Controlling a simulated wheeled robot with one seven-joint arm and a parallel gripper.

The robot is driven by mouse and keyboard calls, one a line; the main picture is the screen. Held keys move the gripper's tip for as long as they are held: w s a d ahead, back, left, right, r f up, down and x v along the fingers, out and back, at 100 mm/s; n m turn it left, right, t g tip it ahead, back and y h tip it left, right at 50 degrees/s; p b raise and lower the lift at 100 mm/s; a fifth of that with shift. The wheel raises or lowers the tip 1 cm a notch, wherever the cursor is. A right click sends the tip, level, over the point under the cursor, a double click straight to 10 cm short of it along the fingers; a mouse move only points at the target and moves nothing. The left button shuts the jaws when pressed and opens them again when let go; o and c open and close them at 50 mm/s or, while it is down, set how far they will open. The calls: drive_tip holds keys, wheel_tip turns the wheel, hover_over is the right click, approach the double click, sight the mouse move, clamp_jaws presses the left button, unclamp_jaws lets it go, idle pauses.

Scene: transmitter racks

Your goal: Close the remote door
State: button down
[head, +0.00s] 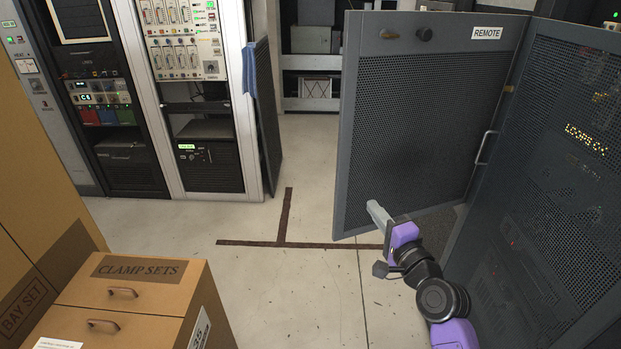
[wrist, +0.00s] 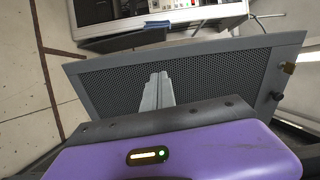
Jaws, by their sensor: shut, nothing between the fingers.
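The remote door (head: 410,120) is a grey perforated panel with a REMOTE label (head: 487,33) at its top right. It stands open, swung out from the rack at the right. Its free edge is at the left and its hinge side is by the rack. My gripper (head: 374,210) is shut and empty, by the door's lower left part. In the wrist view, the shut fingers (wrist: 157,92) overlap the perforated door panel (wrist: 215,75). I cannot tell whether they touch it. The purple wrist covers the lower part of that view.
A perforated rack front with a handle (head: 487,147) stands at the right. Cardboard-coloured CLAMP SETS drawers (head: 150,290) stand at the lower left. Equipment racks (head: 190,90) and another open door (head: 268,110) are at the back left. The floor (head: 290,280) between is clear, with dark tape lines.

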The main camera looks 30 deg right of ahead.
approach(342, 175)
drive_tip(key=shift+m, duration=0.4)
drive_tip(key=x, duration=0.7)
drive_tip(key=shift+s+d+p, duration=0.1)
drive_tip(key=shift+p, duration=0.3)
